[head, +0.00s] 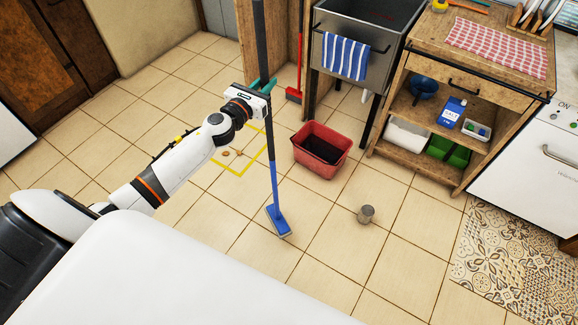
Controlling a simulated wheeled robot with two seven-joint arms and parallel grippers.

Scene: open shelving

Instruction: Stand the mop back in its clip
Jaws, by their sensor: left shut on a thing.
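The mop has a long dark upper pole (262,35), a blue lower pole and a flat blue head (279,222). It stands nearly upright, tilted slightly, with its head at or just above the tiled floor; I cannot tell whether it touches. My left gripper (265,86), with teal fingers, is shut on the mop's pole about midway up the visible length. The top of the pole runs out of the picture. I cannot make out the clip. My right gripper is not in view.
A red bucket (309,160) stands right of the mop, and a metal can (366,215) farther right. A red broom (294,95) stands by the wooden panel (283,25). A yellow floor outline (232,172) holds small brown bits. Open shelving (480,80) is at right.

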